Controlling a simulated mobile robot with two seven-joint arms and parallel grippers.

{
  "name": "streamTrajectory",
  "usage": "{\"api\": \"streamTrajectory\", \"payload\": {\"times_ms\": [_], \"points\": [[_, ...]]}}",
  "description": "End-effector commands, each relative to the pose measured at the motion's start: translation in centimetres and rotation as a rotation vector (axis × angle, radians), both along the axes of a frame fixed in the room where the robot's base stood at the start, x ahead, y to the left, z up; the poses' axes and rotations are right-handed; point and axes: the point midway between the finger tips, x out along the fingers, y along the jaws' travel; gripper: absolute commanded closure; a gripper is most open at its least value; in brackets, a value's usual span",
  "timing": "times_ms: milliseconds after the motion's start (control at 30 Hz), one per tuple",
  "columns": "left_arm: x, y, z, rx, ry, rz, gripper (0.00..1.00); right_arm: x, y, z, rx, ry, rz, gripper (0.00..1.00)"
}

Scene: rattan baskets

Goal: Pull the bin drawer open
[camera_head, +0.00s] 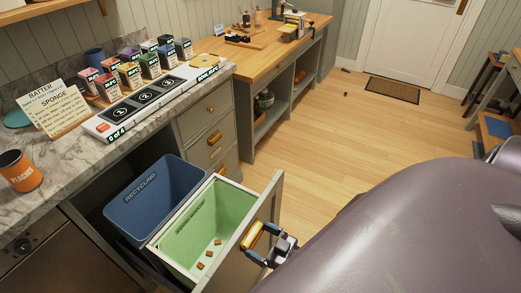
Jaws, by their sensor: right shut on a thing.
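The bin drawer (266,218) stands pulled out from under the marble counter. It holds a blue recycling bin (142,200) at the back and a green bin (196,222) at the front. Several small brown pieces lie in the green bin. My right gripper (258,241) is shut on the drawer's brass handle (253,236) at the outer face of the drawer front. My large dark arm link covers the lower right of the view. My left gripper is not in view.
The marble counter (60,145) carries an orange cup (20,171), a recipe sign (53,110) and several coloured boxes. Closed drawers (205,112) stand beyond the bins.

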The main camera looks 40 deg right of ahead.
Motion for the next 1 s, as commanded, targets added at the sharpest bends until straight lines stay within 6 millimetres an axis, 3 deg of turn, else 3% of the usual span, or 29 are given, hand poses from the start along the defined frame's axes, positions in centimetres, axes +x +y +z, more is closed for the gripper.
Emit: {"api": "streamTrajectory", "payload": {"times_ms": [100,467,1000], "points": [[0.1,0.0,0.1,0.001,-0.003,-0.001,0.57,0.0,0.0,-0.1,-0.001,0.001,0.000,0.00],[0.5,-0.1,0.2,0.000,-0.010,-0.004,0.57,-1.0,-0.4,-0.1,-0.001,0.003,0.000,0.00],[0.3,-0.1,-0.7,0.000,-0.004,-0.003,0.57,-9.1,-3.3,-0.1,-0.002,0.002,0.000,0.00]]}}
